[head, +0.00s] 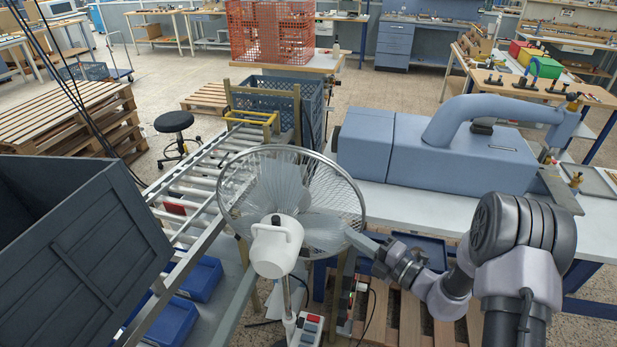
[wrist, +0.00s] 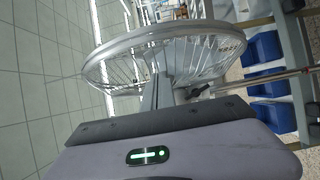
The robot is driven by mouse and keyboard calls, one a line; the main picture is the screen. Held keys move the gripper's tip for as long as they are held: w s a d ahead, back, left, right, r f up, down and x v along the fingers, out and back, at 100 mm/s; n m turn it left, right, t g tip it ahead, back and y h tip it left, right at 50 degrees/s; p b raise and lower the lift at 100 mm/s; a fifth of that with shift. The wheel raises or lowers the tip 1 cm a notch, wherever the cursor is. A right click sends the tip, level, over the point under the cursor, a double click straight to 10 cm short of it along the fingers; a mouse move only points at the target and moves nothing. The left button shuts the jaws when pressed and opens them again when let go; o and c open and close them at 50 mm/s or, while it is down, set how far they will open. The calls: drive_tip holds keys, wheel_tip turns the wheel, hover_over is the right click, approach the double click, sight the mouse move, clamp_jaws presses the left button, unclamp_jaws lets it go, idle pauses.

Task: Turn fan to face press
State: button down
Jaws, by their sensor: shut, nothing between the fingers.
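The fan (head: 275,243) stands in the middle of the head view, with its white motor housing toward me and its round wire cage facing away. The blue-grey press (head: 440,150) sits on a bench to the right of the fan. My gripper (head: 352,237) is shut and empty, its tips at the lower right rim of the cage; whether they touch it I cannot tell. In the wrist view the cage (wrist: 110,48) shows nearly edge-on, just beyond my gripper fingers (wrist: 163,90).
A roller conveyor (head: 195,185) runs behind and left of the fan. A dark crate (head: 110,245) fills the lower left. Blue bins (head: 200,278) lie under the conveyor. A control box with buttons (head: 309,325) is low by the fan pole. A stool (head: 174,122) stands farther back.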

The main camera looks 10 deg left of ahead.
drive_tip(key=shift+w, duration=0.15)
drive_tip(key=shift+w+a, duration=0.2)
drive_tip(key=shift+w, duration=0.55)
drive_tip(key=shift+w+a, duration=0.15)
drive_tip(key=shift+w, duration=0.55)
drive_tip(key=shift+w+a, duration=0.1)
drive_tip(key=shift+w, duration=0.25)
drive_tip(key=w+d+b, duration=0.1)
drive_tip(key=d, duration=1.1)
drive_tip(key=shift+w, duration=0.35)
